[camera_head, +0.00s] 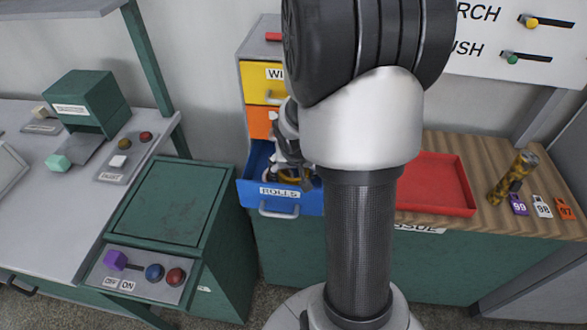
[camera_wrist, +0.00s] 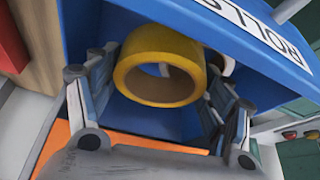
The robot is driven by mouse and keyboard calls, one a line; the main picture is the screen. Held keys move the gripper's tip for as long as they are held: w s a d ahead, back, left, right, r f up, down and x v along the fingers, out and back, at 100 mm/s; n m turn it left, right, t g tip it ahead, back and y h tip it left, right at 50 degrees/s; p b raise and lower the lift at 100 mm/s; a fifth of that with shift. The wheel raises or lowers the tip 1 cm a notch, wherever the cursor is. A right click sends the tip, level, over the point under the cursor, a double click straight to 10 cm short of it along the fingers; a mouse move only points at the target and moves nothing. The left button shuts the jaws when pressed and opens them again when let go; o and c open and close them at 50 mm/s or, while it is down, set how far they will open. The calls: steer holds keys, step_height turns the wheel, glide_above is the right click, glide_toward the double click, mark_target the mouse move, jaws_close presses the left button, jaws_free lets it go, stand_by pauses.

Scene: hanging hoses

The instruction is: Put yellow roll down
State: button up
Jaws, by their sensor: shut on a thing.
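The yellow roll (camera_wrist: 150,47) is a thick ring that sits between the two fingers of my gripper (camera_wrist: 165,72) in the wrist view. My gripper is shut on it from both sides. Roll and fingertips are at the open blue drawer (camera_head: 246,193), labelled ROLLS, which also fills the wrist view (camera_wrist: 250,45). In the head view my gripper (camera_head: 291,170) reaches into this drawer and my arm hides part of it. A bit of the roll shows there low between the fingers. I cannot tell whether the roll touches the drawer floor.
Part of a pale roll (camera_wrist: 227,62) shows behind the yellow one. Above the blue drawer are an orange drawer (camera_head: 258,124) and a yellow drawer (camera_head: 255,82). A red tray (camera_head: 438,207) and a patterned cylinder (camera_head: 513,177) are on the wooden top to the right.

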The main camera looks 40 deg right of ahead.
steer(key=shift+f, duration=0.2)
steer(key=o, duration=1.1)
steer(key=shift+r, duration=0.15)
